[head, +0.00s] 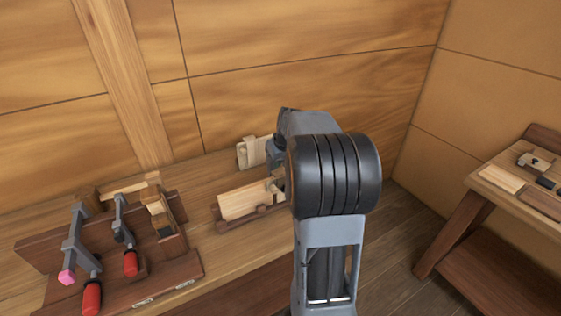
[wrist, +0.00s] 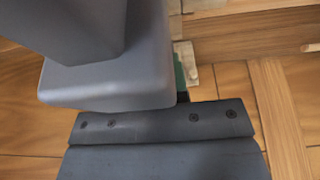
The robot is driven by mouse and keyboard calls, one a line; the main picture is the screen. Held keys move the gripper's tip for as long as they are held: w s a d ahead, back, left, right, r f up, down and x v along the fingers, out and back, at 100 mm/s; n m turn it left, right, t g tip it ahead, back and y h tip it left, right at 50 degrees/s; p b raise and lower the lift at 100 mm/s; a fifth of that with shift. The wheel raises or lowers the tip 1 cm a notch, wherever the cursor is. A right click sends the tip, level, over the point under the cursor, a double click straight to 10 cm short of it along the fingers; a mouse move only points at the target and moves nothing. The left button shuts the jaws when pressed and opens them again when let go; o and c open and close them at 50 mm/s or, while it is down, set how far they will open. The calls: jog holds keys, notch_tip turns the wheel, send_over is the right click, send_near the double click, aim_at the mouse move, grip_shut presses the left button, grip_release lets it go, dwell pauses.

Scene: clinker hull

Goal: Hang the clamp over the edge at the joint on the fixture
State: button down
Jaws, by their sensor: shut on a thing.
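A fixture (head: 245,201) of dark wood with a pale board set in it stands on the bench, left of my arm. My gripper (head: 276,158) is low at the fixture's right end, mostly hidden behind my arm in the head view. In the wrist view my gripper (wrist: 181,98) is shut, and small pale wooden parts (wrist: 187,55) with a green strip show just beyond its fingers. I take these to be the held clamp, but its shape is mostly hidden. I cannot tell whether it touches the fixture or its edge.
A dark wooden rack (head: 185,272) at left holds metal clamps with red handles, such as one grey clamp (head: 76,238), and a wooden piece. A pale block (head: 243,155) stands behind the fixture near the wall. A second table (head: 530,212) with small parts is at right.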

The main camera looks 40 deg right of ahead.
jog(key=shift+r+p, duration=3.65)
jog(key=shift+r, duration=1.95)
